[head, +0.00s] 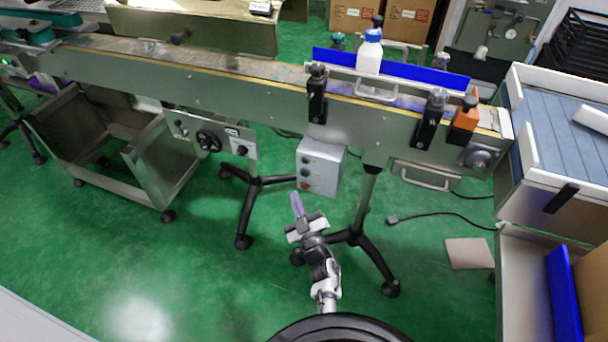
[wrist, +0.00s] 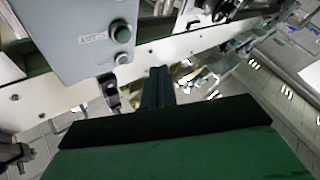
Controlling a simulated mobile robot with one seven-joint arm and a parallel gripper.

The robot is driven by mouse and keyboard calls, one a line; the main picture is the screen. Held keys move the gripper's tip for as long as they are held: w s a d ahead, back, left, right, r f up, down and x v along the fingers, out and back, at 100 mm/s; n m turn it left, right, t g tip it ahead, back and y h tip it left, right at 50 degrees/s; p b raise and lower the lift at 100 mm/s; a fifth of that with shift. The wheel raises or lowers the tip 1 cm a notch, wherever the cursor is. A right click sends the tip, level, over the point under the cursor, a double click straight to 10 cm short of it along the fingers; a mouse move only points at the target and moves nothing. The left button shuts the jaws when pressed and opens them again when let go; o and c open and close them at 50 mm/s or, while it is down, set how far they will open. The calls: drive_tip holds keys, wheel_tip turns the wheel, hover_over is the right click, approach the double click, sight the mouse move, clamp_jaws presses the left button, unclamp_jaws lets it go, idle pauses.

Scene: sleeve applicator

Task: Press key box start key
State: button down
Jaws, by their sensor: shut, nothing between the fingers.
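The key box (head: 322,166) is a grey metal box hanging under the conveyor, with a column of small round keys on its left face. In the wrist view, the box (wrist: 75,35) fills the upper left. A green key (wrist: 122,33) sits there beside a small label, with a grey key (wrist: 121,57) close to it. A reddish key (head: 305,186) shows low on the box in the head view. My gripper (head: 297,204) is shut and empty, below and in front of the box, apart from it.
The conveyor (head: 230,82) runs above the box, carrying a white bottle (head: 369,55) by a blue guide (head: 430,76). Black stand legs (head: 375,262) are close right of my arm. A metal cart (head: 130,150) stands left. Green floor (head: 200,270) is free at front left.

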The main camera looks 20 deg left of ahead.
sight(305, 174)
drive_tip(key=shift+w+d, duration=0.1)
drive_tip(key=shift+w, duration=2.4)
drive_tip(key=shift+w, duration=0.15)
drive_tip(key=shift+w, duration=0.3)
